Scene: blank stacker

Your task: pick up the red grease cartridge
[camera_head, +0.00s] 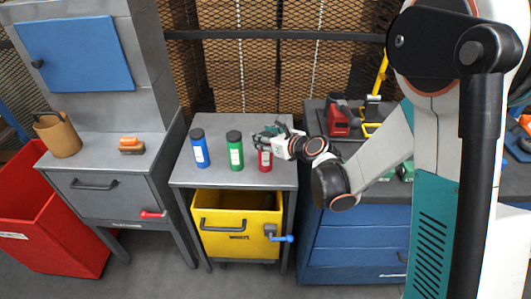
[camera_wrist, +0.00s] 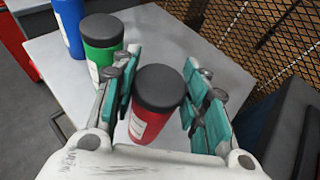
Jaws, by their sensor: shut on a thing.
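The red grease cartridge (camera_head: 265,160) with a black cap stands upright on the right part of the small grey table. In the wrist view the red cartridge (camera_wrist: 150,124) is between the two teal-padded fingers of my gripper (camera_wrist: 162,98). In the head view my gripper (camera_head: 268,140) reaches in from the right and hides the cartridge's top. My gripper is shut on the red cartridge. I cannot tell any gap between its base and the table.
A green cartridge (camera_head: 235,153) and a blue cartridge (camera_head: 200,149) stand to the left on the grey table (camera_head: 215,178). The green cartridge (camera_wrist: 102,45) is close to my left finger. A yellow bin (camera_head: 225,243) is under the table. A blue tool cabinet (camera_head: 345,240) stands at right.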

